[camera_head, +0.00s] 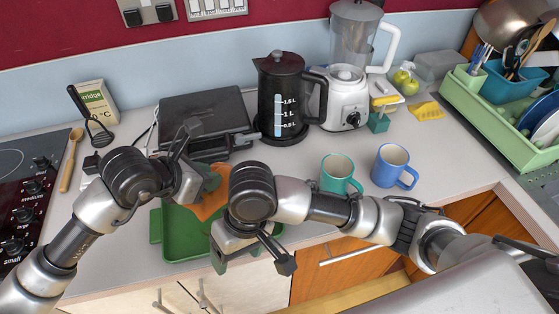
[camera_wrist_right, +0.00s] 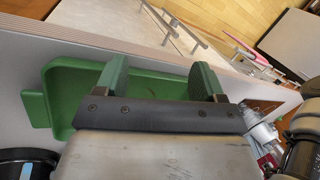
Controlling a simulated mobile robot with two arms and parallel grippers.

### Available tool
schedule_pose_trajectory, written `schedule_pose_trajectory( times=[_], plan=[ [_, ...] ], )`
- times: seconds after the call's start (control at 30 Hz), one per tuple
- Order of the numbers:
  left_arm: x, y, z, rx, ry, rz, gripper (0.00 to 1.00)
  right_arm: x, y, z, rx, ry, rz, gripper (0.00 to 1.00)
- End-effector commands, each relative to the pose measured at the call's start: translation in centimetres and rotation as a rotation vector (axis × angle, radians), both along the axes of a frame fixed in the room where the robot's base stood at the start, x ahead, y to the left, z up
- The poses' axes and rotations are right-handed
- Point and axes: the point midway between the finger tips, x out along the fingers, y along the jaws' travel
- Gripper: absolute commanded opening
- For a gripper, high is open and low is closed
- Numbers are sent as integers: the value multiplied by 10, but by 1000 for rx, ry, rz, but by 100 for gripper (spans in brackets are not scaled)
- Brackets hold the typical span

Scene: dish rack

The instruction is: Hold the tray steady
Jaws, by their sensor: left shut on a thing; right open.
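The green tray (camera_head: 172,232) lies on the counter near its front edge, partly hidden by my arms. It also shows in the right wrist view (camera_wrist_right: 62,100), with its handle at the left. My left gripper (camera_head: 203,178) is over the back part of the tray, shut on an orange cloth (camera_head: 208,204) that hangs over the tray. My right gripper (camera_head: 252,262) is at the tray's front right part, with its fingers apart. In the right wrist view its two green fingers (camera_wrist_right: 160,82) reach over the tray; I cannot tell whether they touch it.
A black grill (camera_head: 205,108) and a kettle (camera_head: 282,100) stand behind the tray. A teal mug (camera_head: 338,172) and a blue mug (camera_head: 390,165) stand to its right. A wooden spoon (camera_head: 70,160) lies at the left. A green dish rack (camera_head: 490,115) is at the far right.

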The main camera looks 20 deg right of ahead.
Motion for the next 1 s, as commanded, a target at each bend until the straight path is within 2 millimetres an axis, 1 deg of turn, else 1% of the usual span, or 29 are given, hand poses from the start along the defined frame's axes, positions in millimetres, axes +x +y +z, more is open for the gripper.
schedule_pose_trajectory(
  times=[0.03, 0.1, 0.17, 0.2, 0.27, 0.4, 0.5, 0.6, 0.7, 0.77, 0.87, 1.0],
  plan=[
    [0, 0, 0, 0, 0, 0, 2, 8, -16, 14, -36, -20, -15, 69],
    [0, 0, 0, 0, 0, 0, 2, 15, -37, 31, -86, -38, -37, 69],
    [0, 0, 0, 0, 0, 0, 2, 22, -53, 44, -127, -56, -59, 69],
    [0, 0, 0, 0, 0, 0, 2, 28, -64, 52, -157, -65, -78, 69],
    [0, 0, 0, 0, 0, 0, 2, 43, -77, 59, -199, -76, -118, 69],
    [0, 0, 0, 0, 0, 0, 2, 85, -95, 56, -254, -77, -217, 69],
    [0, 0, 0, 0, 0, 0, 2, 111, -108, 56, -282, -82, -280, 69],
    [0, 0, 0, 0, 0, 0, 2, 129, -119, 57, -301, -86, -325, 69],
    [0, 0, 0, 0, 0, 0, 2, 139, -124, 56, -310, -86, -349, 69],
    [0, 0, 0, 0, 0, 0, 2, 141, -126, 53, -312, -86, -354, 69],
    [0, 0, 0, 0, 0, 0, 2, 141, -126, 42, -314, -85, -357, 69],
    [0, 0, 0, 0, 0, 0, 2, 140, -126, 18, -314, -84, -356, 69]
  ],
)
